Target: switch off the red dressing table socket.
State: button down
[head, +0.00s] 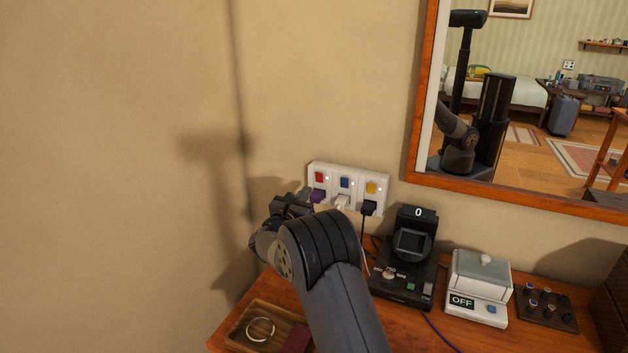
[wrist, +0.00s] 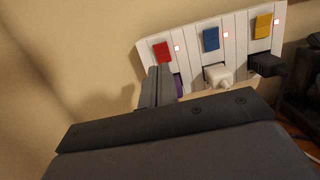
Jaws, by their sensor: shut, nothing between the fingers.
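A white socket panel (head: 348,198) is fixed to the wall above the dressing table. My gripper (wrist: 158,70) is shut and empty. Its tips are just below the red switch and partly cover the purple plug (wrist: 179,86). I cannot tell whether the tips touch the panel. In the head view my gripper (head: 304,198) is at the panel's left end.
The panel also has a blue switch (head: 345,183) above a white plug (head: 342,201) and a yellow switch (head: 371,188) above a black plug (head: 368,207). A black device (head: 405,275), a white box marked OFF (head: 478,285) and a tray (head: 240,335) stand on the table. A mirror hangs right.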

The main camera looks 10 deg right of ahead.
aim_at(318, 176)
jog(key=p+x, duration=0.1)
jog(key=x, duration=0.5)
jog(key=shift+w+d+r, duration=0.1)
jog(key=shift+w+d, duration=0.15)
jog(key=shift+w, duration=0.15)
